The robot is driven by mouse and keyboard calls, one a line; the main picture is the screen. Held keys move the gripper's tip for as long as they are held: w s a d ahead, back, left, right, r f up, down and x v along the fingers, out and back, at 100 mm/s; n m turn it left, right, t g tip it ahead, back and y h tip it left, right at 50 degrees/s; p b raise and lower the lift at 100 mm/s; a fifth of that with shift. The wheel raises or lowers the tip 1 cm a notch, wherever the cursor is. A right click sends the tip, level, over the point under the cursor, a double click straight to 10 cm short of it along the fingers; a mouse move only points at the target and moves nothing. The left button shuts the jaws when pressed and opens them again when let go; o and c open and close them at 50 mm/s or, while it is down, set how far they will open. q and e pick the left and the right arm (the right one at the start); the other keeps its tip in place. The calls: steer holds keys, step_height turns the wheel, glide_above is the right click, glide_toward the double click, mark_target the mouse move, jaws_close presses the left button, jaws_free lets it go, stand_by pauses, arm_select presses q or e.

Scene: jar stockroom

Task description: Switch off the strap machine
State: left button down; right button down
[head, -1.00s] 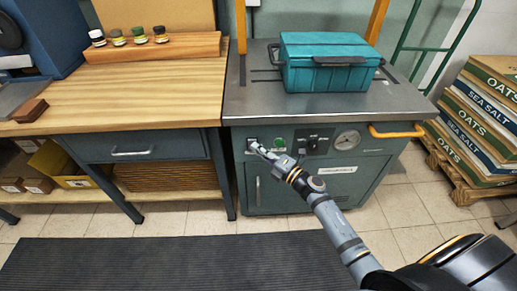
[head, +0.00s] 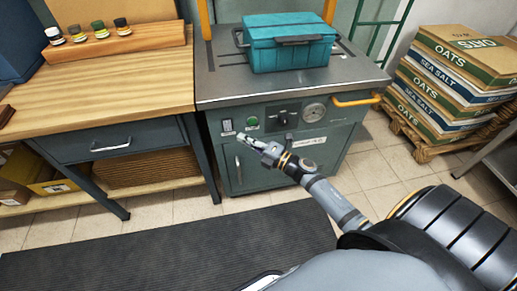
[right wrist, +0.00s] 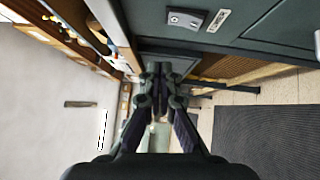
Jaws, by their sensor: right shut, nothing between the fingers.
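The strap machine (head: 270,176) is a dark green cabinet with a steel top (head: 225,88). Its front panel has a small rocker switch (head: 227,125) at the left, a green button (head: 252,123), a black knob (head: 283,117) and a round gauge (head: 314,112). The switch plate also shows in the right wrist view (right wrist: 187,19), above the fingers. I cannot tell which way the rocker is tipped. My right gripper (head: 241,137) is shut and empty, just below and right of the switch, apparently clear of it. It also shows in the right wrist view (right wrist: 160,72). My left gripper is out of view.
A teal case (head: 290,52) sits on the machine's top. An orange handle (head: 357,101) sticks out at the panel's right. A dark mat (head: 160,245) covers the floor in front.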

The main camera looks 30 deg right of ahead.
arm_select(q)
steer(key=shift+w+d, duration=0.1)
arm_select(e)
steer(key=v, duration=0.5)
steer(key=shift+d+r, duration=0.25)
steer(key=shift+d, duration=0.05)
